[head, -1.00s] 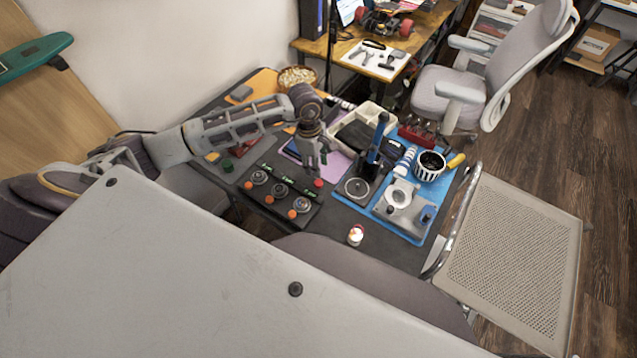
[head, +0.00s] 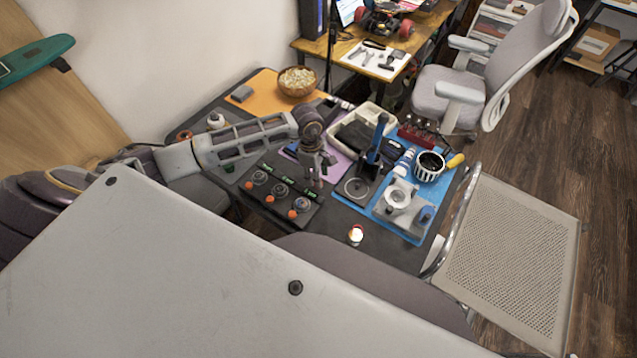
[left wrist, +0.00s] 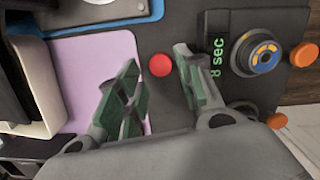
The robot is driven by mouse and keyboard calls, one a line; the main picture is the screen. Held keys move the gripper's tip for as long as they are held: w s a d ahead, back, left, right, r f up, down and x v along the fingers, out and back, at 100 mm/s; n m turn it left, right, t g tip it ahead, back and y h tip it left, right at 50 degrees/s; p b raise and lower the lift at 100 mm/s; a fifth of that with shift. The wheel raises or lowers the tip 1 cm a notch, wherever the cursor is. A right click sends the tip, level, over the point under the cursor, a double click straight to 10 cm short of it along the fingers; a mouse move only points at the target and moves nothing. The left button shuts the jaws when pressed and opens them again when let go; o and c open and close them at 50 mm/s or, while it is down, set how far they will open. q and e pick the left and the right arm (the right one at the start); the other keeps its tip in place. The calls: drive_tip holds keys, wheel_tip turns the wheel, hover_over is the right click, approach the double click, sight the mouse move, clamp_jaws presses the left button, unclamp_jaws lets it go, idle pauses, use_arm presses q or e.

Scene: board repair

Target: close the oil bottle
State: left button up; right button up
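A small round red cap (left wrist: 160,65) lies on the dark bench mat in the left wrist view, between and just beyond my fingertips. My left gripper (left wrist: 158,85) is open and empty, with a finger on each side of the cap and no visible contact. In the head view my left gripper (head: 318,183) points down beside the timer panel, and its fingers mostly hide the cap. A small white bottle (head: 215,120) stands at the back left of the bench behind my left arm. I cannot tell for sure that it is the oil bottle. My right gripper is not in view.
The timer panel (head: 279,196) with several dials and orange knobs is beside the gripper. A purple mat (left wrist: 85,70) lies on its other side. A blue mat (head: 412,235) carries a metal fixture. A small white container (head: 355,235) stands at the front edge.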

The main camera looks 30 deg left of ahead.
use_arm(q)
drive_tip(key=shift+d+f, duration=0.15)
drive_tip(key=shift+f, duration=1.35)
drive_tip(key=shift+c, duration=0.4)
drive_tip(key=c, duration=0.4)
